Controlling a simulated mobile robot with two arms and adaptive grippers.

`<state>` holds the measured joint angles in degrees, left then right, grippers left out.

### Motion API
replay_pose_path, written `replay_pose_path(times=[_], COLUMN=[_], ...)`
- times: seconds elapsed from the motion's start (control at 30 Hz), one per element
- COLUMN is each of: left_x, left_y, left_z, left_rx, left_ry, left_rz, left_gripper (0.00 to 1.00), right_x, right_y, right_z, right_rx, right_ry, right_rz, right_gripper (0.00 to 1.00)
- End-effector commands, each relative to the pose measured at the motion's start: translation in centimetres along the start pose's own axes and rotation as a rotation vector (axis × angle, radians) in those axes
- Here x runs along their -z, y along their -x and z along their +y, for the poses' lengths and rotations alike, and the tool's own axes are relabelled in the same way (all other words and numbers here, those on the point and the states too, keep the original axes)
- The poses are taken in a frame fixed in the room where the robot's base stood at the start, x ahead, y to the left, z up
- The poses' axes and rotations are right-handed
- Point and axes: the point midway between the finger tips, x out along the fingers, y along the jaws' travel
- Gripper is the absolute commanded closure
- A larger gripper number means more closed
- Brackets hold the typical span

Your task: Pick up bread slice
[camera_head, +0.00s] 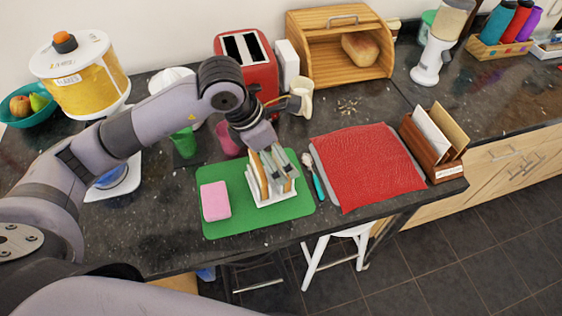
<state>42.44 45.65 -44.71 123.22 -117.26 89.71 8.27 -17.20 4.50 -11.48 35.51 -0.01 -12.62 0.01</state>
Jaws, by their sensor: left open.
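Several bread slices (259,182) stand upright in a white toast rack (272,200) on a green mat (235,222). My left gripper (279,174) points down from above at the rack, with its fingers at the slices' top edges. It is open. The fingers hide part of the slices, and I cannot tell whether they touch one. My right gripper is not in view.
A pink block (215,200) lies left of the rack. A spreader with a teal handle (318,187) and a red cloth (367,166) lie to the right. A red toaster (247,63), cream mug (301,97) and wooden bread box (340,45) stand behind.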

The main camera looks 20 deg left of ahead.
Motion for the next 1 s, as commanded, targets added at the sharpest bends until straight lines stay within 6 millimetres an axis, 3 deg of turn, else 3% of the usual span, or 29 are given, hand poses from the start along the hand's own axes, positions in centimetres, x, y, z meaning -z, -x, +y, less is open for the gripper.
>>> replay_pose_path(times=[0.23,0.37,0.53,0.8,1.0], left_x=[0.0,0.0,0.1,0.1,0.1], left_y=[-1.6,-3.5,-5.7,-6.1,-6.0], left_z=[-0.2,-0.6,-0.5,-0.5,-0.4], left_rx=[0.003,0.005,0.002,0.0,0.0], left_ry=[0.001,0.002,0.001,0.0,0.0], left_rz=[0.003,0.004,0.002,0.0,0.0], left_gripper=[0.0,0.0,0.0,0.0,0.13], right_x=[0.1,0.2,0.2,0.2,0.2], right_y=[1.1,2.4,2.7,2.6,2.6], right_z=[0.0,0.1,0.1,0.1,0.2], right_rx=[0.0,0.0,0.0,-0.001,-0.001], right_ry=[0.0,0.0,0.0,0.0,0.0], right_rz=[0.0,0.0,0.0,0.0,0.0], right_gripper=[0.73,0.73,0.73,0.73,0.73])
